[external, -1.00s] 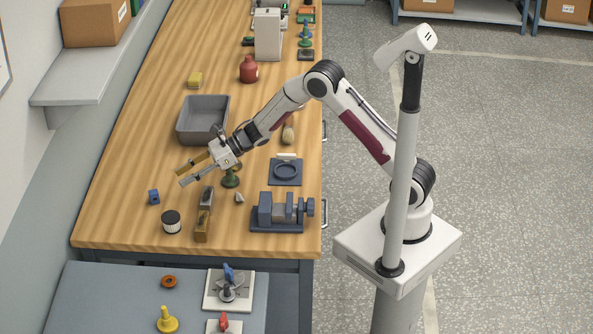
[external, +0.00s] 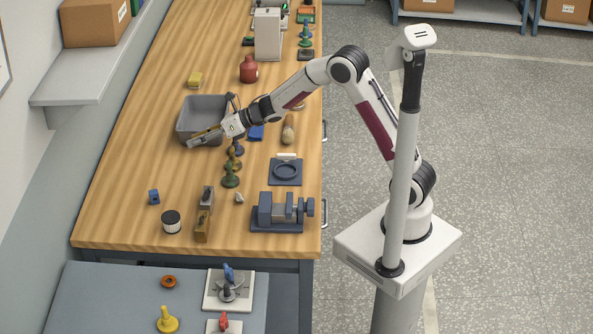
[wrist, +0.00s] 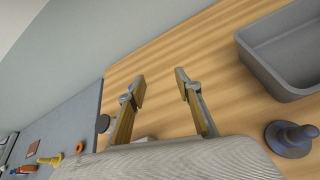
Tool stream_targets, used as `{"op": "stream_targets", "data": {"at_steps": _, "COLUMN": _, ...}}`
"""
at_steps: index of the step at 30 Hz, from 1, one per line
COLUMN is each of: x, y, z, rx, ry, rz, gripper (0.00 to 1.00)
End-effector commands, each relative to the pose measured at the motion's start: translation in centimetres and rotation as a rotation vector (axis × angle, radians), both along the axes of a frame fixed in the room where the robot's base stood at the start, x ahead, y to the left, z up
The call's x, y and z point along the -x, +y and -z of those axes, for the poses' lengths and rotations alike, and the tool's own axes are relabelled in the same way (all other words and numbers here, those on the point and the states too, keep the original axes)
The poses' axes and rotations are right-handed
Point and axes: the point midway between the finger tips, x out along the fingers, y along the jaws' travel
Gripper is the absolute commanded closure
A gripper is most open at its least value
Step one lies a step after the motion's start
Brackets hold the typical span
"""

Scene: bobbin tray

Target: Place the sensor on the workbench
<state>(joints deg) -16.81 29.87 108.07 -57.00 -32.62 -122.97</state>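The wooden workbench (external: 125,180) runs away from the camera. My gripper (external: 192,141) is above the bench, over the near edge of the grey bin (external: 183,128). In the wrist view its two fingers (wrist: 160,80) stand apart with nothing between them. I cannot tell for certain which thing is the sensor. A small blue block (external: 154,197) and a black-and-white cylinder (external: 171,222) stand at the near left of the bench, apart from my gripper. The arm and gripper hide part of the bin.
A blue-grey vise (external: 282,212) and a square ring plate (external: 285,172) are near the right edge. The bench's left side has free room. A grey side table (external: 110,300) is in front.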

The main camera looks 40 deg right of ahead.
Motion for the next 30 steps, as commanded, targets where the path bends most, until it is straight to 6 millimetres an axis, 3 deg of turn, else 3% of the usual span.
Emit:
{"op": "stream_targets", "data": {"at_steps": 7, "x": -0.2, "y": -6.9, "z": -4.8, "rx": -0.151, "ry": 0.164, "rz": 0.33, "gripper": 0.66}}
{"op": "stream_targets", "data": {"at_steps": 14, "x": 1.4, "y": -13.2, "z": -8.1, "rx": -0.333, "ry": 0.31, "rz": 0.632, "gripper": 0.66}}
{"op": "stream_targets", "data": {"at_steps": 23, "x": 5.8, "y": -20.8, "z": -11.0, "rx": -0.621, "ry": 0.486, "rz": 1.008, "gripper": 0.66}}
{"op": "stream_targets", "data": {"at_steps": 30, "x": 11.0, "y": -25.8, "z": -12.1, "rx": -0.885, "ry": 0.619, "rz": 1.291, "gripper": 0.66}}
